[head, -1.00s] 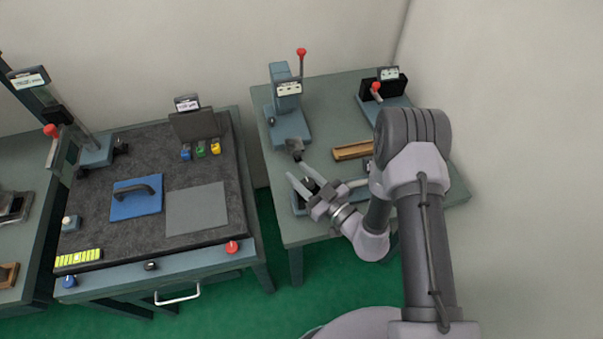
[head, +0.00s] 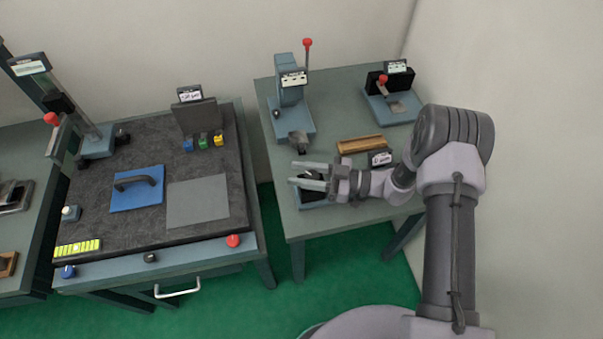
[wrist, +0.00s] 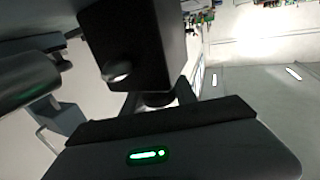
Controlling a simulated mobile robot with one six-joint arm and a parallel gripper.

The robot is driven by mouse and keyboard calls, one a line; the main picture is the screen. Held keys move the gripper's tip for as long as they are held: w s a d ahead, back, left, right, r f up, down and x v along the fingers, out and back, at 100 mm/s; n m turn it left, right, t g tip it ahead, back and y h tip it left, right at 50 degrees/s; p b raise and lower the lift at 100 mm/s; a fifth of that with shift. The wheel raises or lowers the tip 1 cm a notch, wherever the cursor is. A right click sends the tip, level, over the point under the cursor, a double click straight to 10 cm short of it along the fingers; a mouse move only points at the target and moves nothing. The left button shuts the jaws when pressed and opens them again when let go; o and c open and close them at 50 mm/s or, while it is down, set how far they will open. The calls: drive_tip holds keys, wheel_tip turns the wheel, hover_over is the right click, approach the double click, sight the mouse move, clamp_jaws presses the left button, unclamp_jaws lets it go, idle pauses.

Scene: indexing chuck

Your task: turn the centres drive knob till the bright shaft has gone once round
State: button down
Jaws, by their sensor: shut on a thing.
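My gripper (head: 292,172) reaches in from the right over the low blue-grey fixture (head: 312,198) at the table's front. Its two pale fingers lie level, one on each side of a small dark part (head: 313,176), which seems to be the centres drive knob. They are shut on it, with the fingers apart by its width. In the wrist view a dark block (wrist: 135,40) with a small bright round end (wrist: 117,75) is close ahead. A grey cylinder (wrist: 25,78) is at the left. I cannot surely pick out the bright shaft or its turn.
A small dark label plate (head: 380,158) and a wooden tray (head: 361,145) are just behind. A red-knobbed lever press (head: 291,90) stands at the back left, another red-knobbed fixture (head: 392,105) at the back right. The table's front left corner (head: 295,228) is clear.

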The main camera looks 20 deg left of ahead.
drive_tip(key=shift+n+g, duration=0.3)
drive_tip(key=shift+g, duration=0.2)
drive_tip(key=c, duration=1)
unclamp_jaws()
drive_tip(key=shift+a, duration=0.1)
drive_tip(key=shift+c, duration=0.2)
drive_tip(key=v, duration=1.7)
drive_tip(key=shift+d, duration=0.3)
drive_tip(key=shift+r, duration=0.15)
